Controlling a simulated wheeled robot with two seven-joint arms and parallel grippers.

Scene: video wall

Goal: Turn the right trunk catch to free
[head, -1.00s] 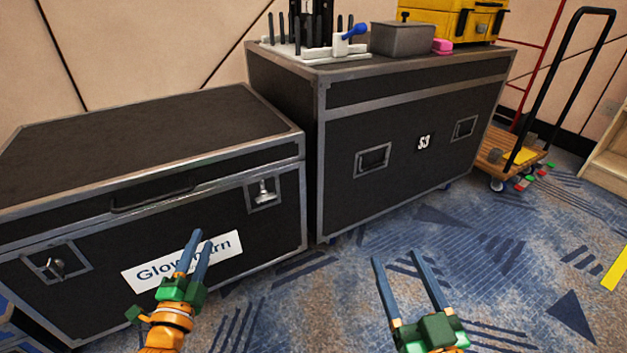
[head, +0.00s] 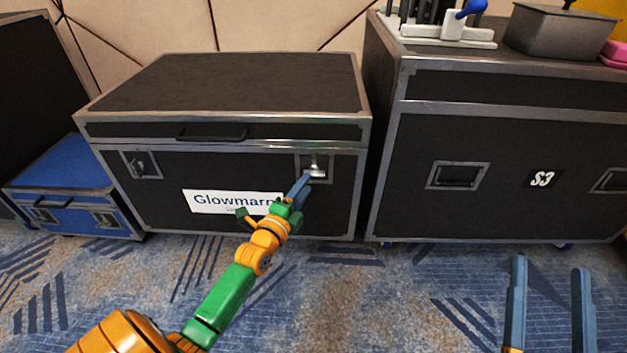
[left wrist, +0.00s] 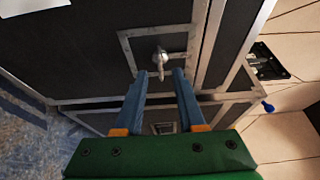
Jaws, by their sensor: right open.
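The black trunk (head: 120,195) with metal edges and a Glowmarn label stands on the carpet with its lid down. Its right catch (head: 315,169) is a small silver handle in a square recessed plate. It also shows in the left wrist view (left wrist: 161,60), its handle pointing along toward my fingers. My left gripper (head: 305,181) is at this catch; in the left wrist view (left wrist: 159,74) its fingers are apart, with the handle's end between or just ahead of the tips. I cannot tell whether they touch. My right gripper (head: 550,265) is open and empty over the carpet.
The left catch (head: 141,164) is on the same front. A larger S3 case (head: 480,145) stands close on the right, with a grey box (head: 560,32) on top. A blue case (head: 70,185) stands on the left. The carpet in front is clear.

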